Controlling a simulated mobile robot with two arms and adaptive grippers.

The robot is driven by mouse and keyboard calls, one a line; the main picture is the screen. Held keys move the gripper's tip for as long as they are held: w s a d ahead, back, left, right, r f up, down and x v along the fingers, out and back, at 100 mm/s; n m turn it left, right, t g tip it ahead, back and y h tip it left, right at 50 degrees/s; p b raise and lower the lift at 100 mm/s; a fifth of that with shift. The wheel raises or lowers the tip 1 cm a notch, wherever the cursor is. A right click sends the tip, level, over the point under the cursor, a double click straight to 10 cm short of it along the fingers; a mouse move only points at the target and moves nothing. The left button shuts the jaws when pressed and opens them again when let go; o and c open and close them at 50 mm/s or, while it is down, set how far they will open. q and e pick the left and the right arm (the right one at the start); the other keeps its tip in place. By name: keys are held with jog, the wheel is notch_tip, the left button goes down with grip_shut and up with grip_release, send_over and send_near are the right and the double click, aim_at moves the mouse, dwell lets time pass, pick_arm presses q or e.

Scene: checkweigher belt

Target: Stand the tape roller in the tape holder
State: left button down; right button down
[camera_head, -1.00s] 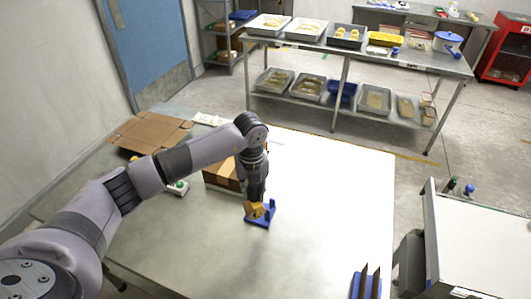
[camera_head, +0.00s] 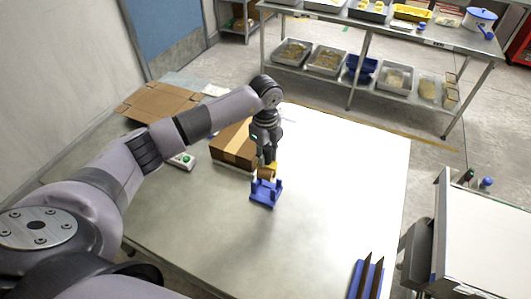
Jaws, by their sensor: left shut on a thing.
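The tape holder (camera_head: 266,196) is a blue stand with raised posts on the near middle of the metal table. The tape roller (camera_head: 265,174), with a brown roll and a yellow part, is at the back upper side of the holder. My left gripper (camera_head: 267,161) points down from above and is shut on the tape roller. Whether the roller touches the holder, I cannot tell. The gripper hides part of the roller. My right gripper is not in view.
A cardboard box (camera_head: 236,147) stands close behind and left of the holder. A green-button box (camera_head: 182,161) and flattened cardboard (camera_head: 160,102) lie farther left. A blue rack with dark upright plates (camera_head: 366,280) is at the front right. The table right of the holder is clear.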

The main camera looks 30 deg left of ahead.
aim_at(263, 172)
pick_arm(q)
jog(key=shift+f+b, duration=1.2)
jog(key=shift+f, duration=0.7)
jog(key=shift+s+f, duration=0.1)
jog(key=shift+f, duration=0.2)
jog(key=shift+s+f+b, duration=0.65)
jog(key=shift+f+b, duration=0.3)
jog(key=shift+b, duration=0.05)
jog(key=w+f, duration=0.1)
jog(key=w+f+b, duration=0.1)
jog(key=f, duration=0.1)
jog(key=shift+f+b, duration=0.1)
jog(key=shift+b, duration=0.2)
jog(key=shift+s+d, duration=0.1)
jog(key=shift+s, duration=0.4)
jog(key=shift+w, duration=0.3)
jog(key=c, duration=1.3)
grip_release()
